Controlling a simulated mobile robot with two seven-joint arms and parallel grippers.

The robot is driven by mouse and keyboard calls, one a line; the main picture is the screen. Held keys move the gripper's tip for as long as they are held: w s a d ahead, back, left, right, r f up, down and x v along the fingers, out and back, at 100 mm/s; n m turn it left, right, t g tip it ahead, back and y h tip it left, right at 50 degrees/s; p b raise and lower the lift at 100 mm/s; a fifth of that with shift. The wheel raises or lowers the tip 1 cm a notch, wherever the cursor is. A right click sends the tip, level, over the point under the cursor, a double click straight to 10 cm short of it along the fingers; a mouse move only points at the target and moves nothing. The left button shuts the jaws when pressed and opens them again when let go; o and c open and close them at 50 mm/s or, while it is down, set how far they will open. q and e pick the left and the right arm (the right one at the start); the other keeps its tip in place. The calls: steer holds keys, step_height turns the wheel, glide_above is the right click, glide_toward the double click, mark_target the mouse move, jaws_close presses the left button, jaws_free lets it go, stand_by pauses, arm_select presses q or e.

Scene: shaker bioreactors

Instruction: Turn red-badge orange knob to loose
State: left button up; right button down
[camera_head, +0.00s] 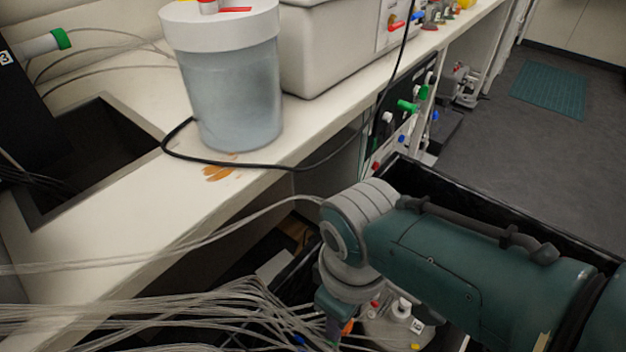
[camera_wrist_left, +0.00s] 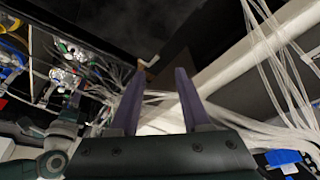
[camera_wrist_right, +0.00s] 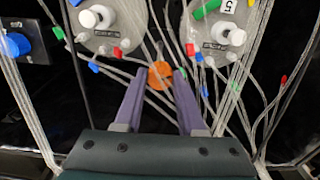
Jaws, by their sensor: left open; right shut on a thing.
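In the right wrist view an orange knob (camera_wrist_right: 160,75) sits between the fingertips of my right gripper (camera_wrist_right: 160,73), which is shut on it. A red tag (camera_wrist_right: 118,52) hangs to its left and another red tag (camera_wrist_right: 190,50) to its right; I cannot tell which belongs to the knob. In the head view a bit of the orange knob (camera_head: 348,327) shows beside my right wrist at the bottom; the fingers are mostly hidden there. My left gripper (camera_wrist_left: 160,70) is open with nothing between its fingers. It is not in the head view.
Vessels with white caps (camera_wrist_right: 97,17) and (camera_wrist_right: 228,34) stand near the knob among many clear tubes. A blue knob (camera_wrist_right: 17,44) is at the left. In the head view a bench carries a lidded bucket (camera_head: 232,95) and a black cable (camera_head: 300,168). Tubes (camera_head: 180,310) crowd the lower left.

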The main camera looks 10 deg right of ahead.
steer(key=n, duration=0.6)
steer(key=shift+n, duration=0.3)
steer(key=n, duration=0.4)
steer(key=shift+n, duration=0.9)
